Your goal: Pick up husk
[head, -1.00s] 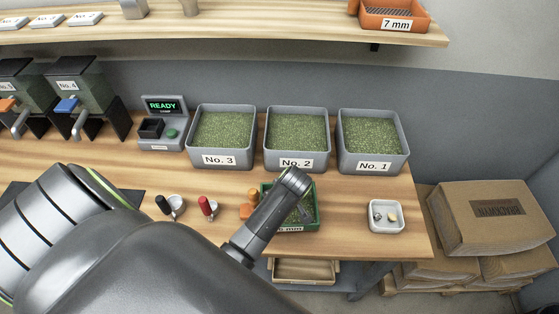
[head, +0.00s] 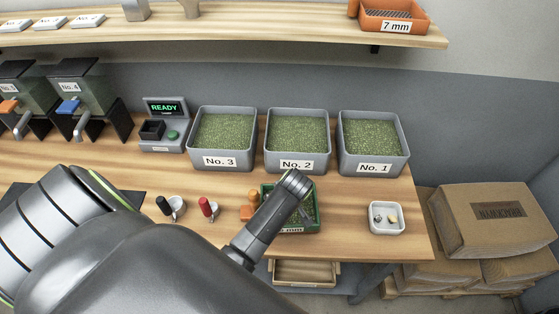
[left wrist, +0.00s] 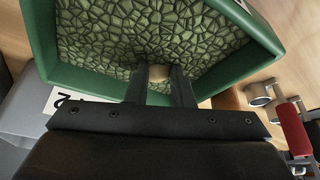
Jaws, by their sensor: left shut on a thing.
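The husk (left wrist: 160,71) is a small pale tan piece at the fingertips of my left gripper (left wrist: 159,77), low over the green beans in the green tray. The gripper is shut on it; the fingers hide part of the husk. In the head view my left arm reaches in from the left and its wrist covers part of the green sieve tray (head: 318,222). The tray's green wall also shows in the left wrist view (left wrist: 100,82). The husk cannot be made out in the head view. My right gripper is not in view.
A white dish (head: 373,226) with a dark piece and a pale piece stands right of the tray. Bins No. 3 (head: 250,160), No. 2 (head: 268,162) and No. 1 (head: 344,165) stand behind. Red-handled (head: 205,204) and dark-handled (head: 163,205) tools lie left.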

